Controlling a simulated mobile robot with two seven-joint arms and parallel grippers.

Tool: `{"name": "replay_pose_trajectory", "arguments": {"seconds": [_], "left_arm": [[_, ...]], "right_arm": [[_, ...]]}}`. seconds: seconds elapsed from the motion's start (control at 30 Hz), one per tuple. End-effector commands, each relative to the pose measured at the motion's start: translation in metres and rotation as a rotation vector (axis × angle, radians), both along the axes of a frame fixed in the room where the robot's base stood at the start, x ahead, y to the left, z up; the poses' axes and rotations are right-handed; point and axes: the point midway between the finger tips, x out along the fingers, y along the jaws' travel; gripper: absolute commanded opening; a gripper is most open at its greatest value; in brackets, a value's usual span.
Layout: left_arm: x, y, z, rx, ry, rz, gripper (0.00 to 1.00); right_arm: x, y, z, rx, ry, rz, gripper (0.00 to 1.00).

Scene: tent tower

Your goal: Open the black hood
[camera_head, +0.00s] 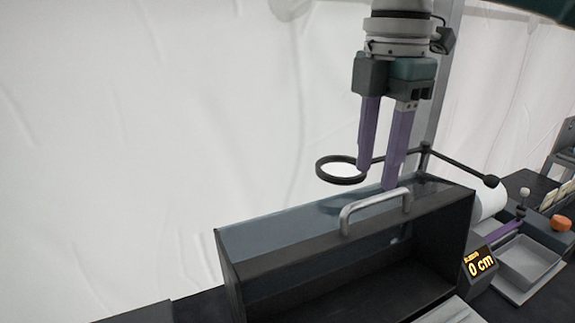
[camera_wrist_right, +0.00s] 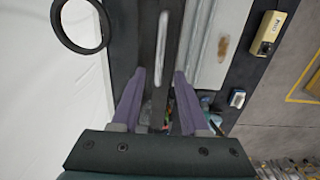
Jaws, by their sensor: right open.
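The black hood (camera_head: 350,265) is a dark box with a see-through bluish panel on its upper side, low in the head view. A grey bar handle (camera_head: 376,208) sits on its upper front edge; it also shows in the right wrist view (camera_wrist_right: 162,45). My right gripper (camera_head: 376,178), with purple fingers, points down just above and behind the handle. It is open. In the right wrist view, the handle lies ahead of the gap between the fingertips (camera_wrist_right: 160,72). I cannot tell whether a finger touches it. My left gripper is out of view.
A black ring on a rod (camera_head: 342,170) stands behind the hood, close to the right fingers. Farther right are a grey tray (camera_head: 528,262) and an orange knob (camera_head: 561,223). The left side is a bare white wall.

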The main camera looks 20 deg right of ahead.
Motion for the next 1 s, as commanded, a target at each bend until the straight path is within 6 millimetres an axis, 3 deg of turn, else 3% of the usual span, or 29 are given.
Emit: {"name": "replay_pose_trajectory", "arguments": {"seconds": [0.23, 0.57, 1.0], "left_arm": [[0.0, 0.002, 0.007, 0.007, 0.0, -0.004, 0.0], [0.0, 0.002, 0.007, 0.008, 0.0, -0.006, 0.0], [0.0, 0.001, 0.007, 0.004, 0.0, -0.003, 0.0]], "right_arm": [[0.0, 0.001, -0.033, 0.0, 0.001, 0.0, 0.45], [0.0, 0.001, -0.04, 0.0, -0.002, 0.001, 0.45], [0.0, 0.001, -0.039, 0.0, -0.002, 0.0, 0.0]]}}
